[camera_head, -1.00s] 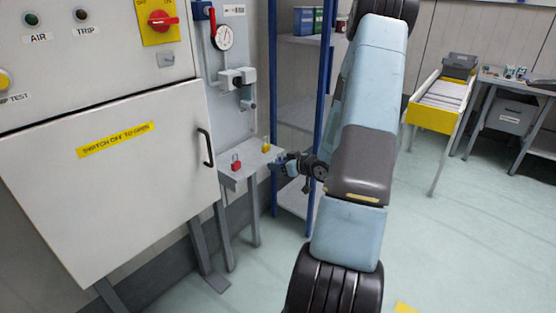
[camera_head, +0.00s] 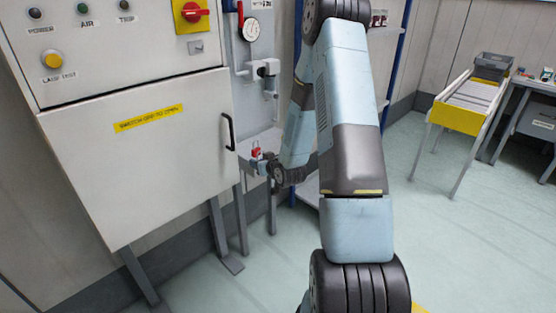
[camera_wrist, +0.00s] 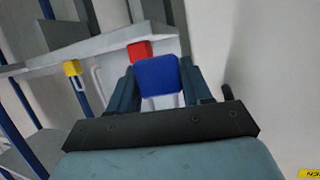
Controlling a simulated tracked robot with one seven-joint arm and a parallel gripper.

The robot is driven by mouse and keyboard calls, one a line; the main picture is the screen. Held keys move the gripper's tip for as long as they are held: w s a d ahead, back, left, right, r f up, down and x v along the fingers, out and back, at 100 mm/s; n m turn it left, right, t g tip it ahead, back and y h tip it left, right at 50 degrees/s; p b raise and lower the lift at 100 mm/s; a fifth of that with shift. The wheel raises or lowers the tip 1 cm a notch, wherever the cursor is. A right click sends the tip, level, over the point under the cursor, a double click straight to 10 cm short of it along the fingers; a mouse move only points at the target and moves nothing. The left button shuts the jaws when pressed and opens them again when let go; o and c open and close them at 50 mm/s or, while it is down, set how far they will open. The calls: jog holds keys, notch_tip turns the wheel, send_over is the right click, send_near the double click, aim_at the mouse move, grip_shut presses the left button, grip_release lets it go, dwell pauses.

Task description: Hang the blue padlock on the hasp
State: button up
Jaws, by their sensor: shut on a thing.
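My gripper (camera_wrist: 157,88) is shut on the blue padlock (camera_wrist: 157,76), whose blue body faces the wrist camera between the fingers. In the head view my gripper (camera_head: 260,166) is small, at the front of the grey shelf. A red padlock (camera_wrist: 139,49) is just beyond the blue one in the wrist view, partly covered by it; whether they touch I cannot tell. It also shows in the head view (camera_head: 256,152). A small grey fitting (camera_head: 196,46) sits below the red switch; I cannot tell whether it is the hasp.
A yellow padlock (camera_wrist: 72,68) is to the left in the wrist view. The white cabinet (camera_head: 150,165) with its black handle (camera_head: 229,132) stands left of my gripper.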

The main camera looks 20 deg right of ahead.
jog(key=a+f+m+h, duration=0.1)
jog(key=a+f, duration=0.1)
jog(key=a, duration=0.6)
jog(key=shift+w+a+f+h, duration=0.3)
jog(key=shift+w, duration=0.1)
